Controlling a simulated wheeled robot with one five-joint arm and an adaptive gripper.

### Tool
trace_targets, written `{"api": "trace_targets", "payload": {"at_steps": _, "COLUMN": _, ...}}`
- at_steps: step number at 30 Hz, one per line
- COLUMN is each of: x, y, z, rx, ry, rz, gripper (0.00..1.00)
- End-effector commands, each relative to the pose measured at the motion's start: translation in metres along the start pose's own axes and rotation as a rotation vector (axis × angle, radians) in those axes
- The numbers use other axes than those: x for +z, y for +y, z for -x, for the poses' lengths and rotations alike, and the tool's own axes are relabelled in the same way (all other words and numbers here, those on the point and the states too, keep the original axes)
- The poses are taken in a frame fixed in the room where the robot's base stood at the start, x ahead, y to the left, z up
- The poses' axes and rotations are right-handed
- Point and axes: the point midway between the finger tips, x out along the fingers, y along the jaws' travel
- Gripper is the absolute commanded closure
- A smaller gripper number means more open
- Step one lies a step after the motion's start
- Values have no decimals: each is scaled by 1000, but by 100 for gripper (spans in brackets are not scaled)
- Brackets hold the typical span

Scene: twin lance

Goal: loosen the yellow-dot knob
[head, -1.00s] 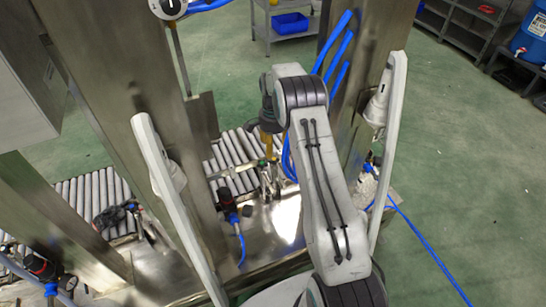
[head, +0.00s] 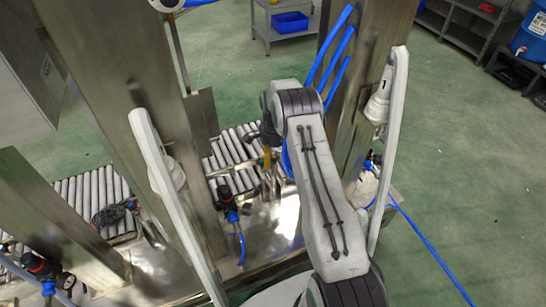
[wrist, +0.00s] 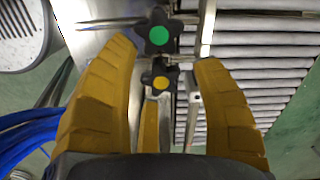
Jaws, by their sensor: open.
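The yellow-dot knob (wrist: 160,82) is a small dark lobed knob with a yellow centre, near the middle of the wrist view. Just above it in that view is a larger black star knob with a green dot (wrist: 159,35). My gripper (wrist: 165,57) is open, with yellow fingers left and right of the knobs. Neither side finger appears to touch the yellow-dot knob. Another yellow part of the gripper shows below it. In the head view my gripper (head: 267,155) is mostly hidden by my arm, and I cannot make out the knobs.
Metal clamp bars (wrist: 191,100) stand close to the knob. The roller conveyor (head: 232,150) lies behind. Steel posts (head: 130,110) and (head: 365,90) flank my arm. Blue hoses (wrist: 28,133) run at the left of the wrist view. A black-and-red valve (head: 226,197) stands left of the gripper.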

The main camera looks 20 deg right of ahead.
Motion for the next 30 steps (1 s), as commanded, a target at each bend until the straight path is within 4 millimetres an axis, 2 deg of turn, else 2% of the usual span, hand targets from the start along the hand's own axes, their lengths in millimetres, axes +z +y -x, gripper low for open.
{"api": "trace_targets", "payload": {"at_steps": 10, "x": 0, "y": 0, "z": -2, "rx": 0, "ry": 0, "rz": 0, "gripper": 40}}
{"api": "trace_targets", "payload": {"at_steps": 27, "x": 1, "y": 0, "z": -2, "rx": 0, "ry": 0, "rz": 2, "gripper": 91}}
{"api": "trace_targets", "payload": {"at_steps": 30, "x": 1, "y": -1, "z": -2, "rx": 0, "ry": 0, "rz": 3, "gripper": 97}}
